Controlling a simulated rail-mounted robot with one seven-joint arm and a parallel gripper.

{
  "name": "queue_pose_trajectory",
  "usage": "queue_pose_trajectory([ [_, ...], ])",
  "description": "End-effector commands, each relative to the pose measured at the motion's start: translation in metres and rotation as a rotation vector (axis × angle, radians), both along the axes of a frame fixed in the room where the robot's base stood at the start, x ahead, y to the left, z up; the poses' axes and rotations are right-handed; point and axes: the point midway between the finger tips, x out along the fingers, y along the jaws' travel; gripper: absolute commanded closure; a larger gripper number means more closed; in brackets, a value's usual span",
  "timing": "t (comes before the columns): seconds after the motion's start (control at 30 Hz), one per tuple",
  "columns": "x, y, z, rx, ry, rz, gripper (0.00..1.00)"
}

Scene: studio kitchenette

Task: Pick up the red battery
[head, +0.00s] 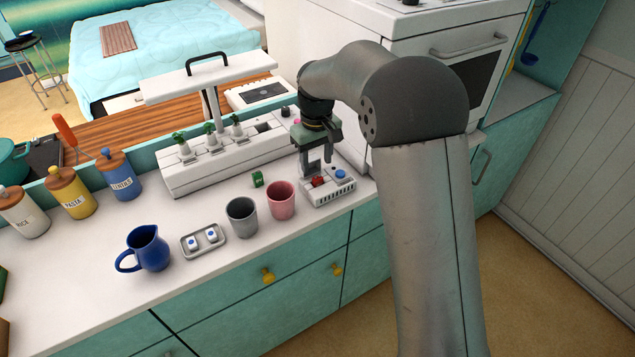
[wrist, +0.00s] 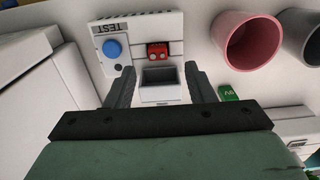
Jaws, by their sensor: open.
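The red battery (head: 318,182) sits in the white tester (head: 335,193), beside its round blue button. In the wrist view the red battery (wrist: 158,57) shows at the top middle, next to the blue button (wrist: 112,48) and above a dark square opening (wrist: 158,77). My gripper (head: 314,170) is over the tester, pointing down. In the wrist view my gripper (wrist: 160,82) has its two fingers apart, with the battery ahead between their lines. Nothing is held. I cannot tell the exact gap between fingertips and battery.
A pink cup (head: 281,200) and grey cup (head: 242,216) stand left of the tester. A green battery (head: 257,179) lies behind them. A tray (head: 204,240), a blue jug (head: 149,248) and a white planter (head: 215,160) share the counter.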

Motion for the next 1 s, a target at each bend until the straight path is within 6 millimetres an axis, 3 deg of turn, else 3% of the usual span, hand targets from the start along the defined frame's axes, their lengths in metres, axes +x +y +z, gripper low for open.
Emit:
queue_pose_trajectory([
  [0.17, 0.000, -0.001, -0.013, -0.001, 0.004, 0.000, 0.51],
  [0.43, 0.000, -0.002, -0.050, -0.001, 0.002, 0.001, 0.51],
  [0.7, 0.001, -0.002, -0.055, 0.000, -0.001, 0.001, 0.51],
  [0.73, 0.001, -0.002, -0.055, 0.000, -0.001, 0.001, 0.54],
  [0.9, 0.001, -0.002, -0.055, 0.000, -0.001, 0.001, 0.99],
  [1.0, 0.001, -0.002, -0.055, 0.000, -0.001, 0.000, 0.99],
])
